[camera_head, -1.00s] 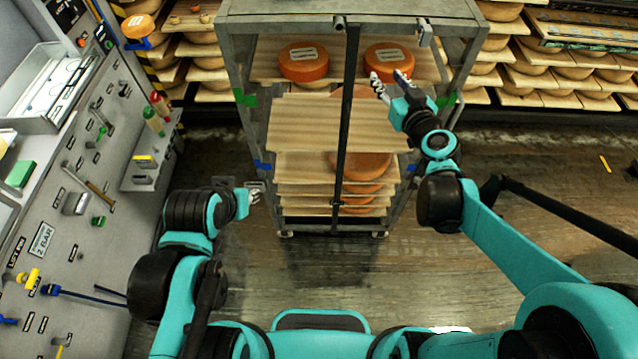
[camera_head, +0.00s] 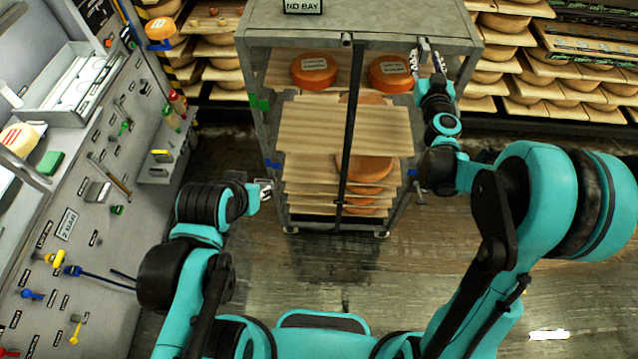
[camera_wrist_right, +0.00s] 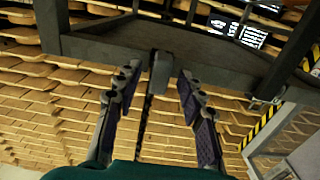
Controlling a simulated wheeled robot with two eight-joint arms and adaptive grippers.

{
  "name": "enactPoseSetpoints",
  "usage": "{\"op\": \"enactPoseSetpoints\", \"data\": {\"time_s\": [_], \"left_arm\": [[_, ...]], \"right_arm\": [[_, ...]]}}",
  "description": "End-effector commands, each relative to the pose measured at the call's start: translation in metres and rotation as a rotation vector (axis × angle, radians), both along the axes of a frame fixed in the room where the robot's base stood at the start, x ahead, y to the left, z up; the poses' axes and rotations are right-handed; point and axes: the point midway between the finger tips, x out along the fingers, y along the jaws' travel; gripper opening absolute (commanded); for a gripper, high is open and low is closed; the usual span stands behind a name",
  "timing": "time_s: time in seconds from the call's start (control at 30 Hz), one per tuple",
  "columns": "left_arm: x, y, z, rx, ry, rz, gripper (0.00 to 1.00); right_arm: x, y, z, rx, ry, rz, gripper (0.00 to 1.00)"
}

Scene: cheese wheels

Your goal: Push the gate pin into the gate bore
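The grey rack (camera_head: 262,55) stands ahead, with a dark vertical gate bar (camera_head: 350,130) down the middle of its front. My right gripper (camera_head: 424,58) is raised at the rack's upper right corner. In the right wrist view my right gripper (camera_wrist_right: 158,92) is open, its fingers on either side of a small grey block (camera_wrist_right: 161,70) at the rack's top beam. The block looks like the gate pin or its fitting; I cannot tell which. No bore shows clearly. My left gripper (camera_head: 265,190) is low by the rack's left side; its fingers are too small to read.
Orange cheese wheels (camera_head: 314,70) and wooden boards (camera_head: 345,130) fill the rack. A grey tool panel (camera_head: 75,230) stands at the left. Shelves of cheese (camera_head: 510,60) line the back. Floor (camera_head: 400,290) is clear in front of the rack.

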Motion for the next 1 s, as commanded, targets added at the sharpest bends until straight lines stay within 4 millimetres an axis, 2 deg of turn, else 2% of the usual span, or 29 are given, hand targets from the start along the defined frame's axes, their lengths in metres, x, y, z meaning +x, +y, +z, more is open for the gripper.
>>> {"op": "enactPoseSetpoints", "data": {"time_s": [0.2,0.97,1.0], "left_arm": [[-0.0001,0.0,-0.0033,0.0,0.0,0.0,0.31],[-0.0001,0.0,-0.0069,0.0,0.0,0.0,0.31],[-0.0001,0.0,-0.0068,0.0,0.0,0.0,0.31]], "right_arm": [[0.0123,0.0006,-0.0008,0.0,0.0,0.001,0.4],[0.0129,0.0006,-0.0001,0.0,0.0,0.001,0.4],[0.0129,0.0006,-0.0001,0.0,0.0,0.001,0.29]]}}
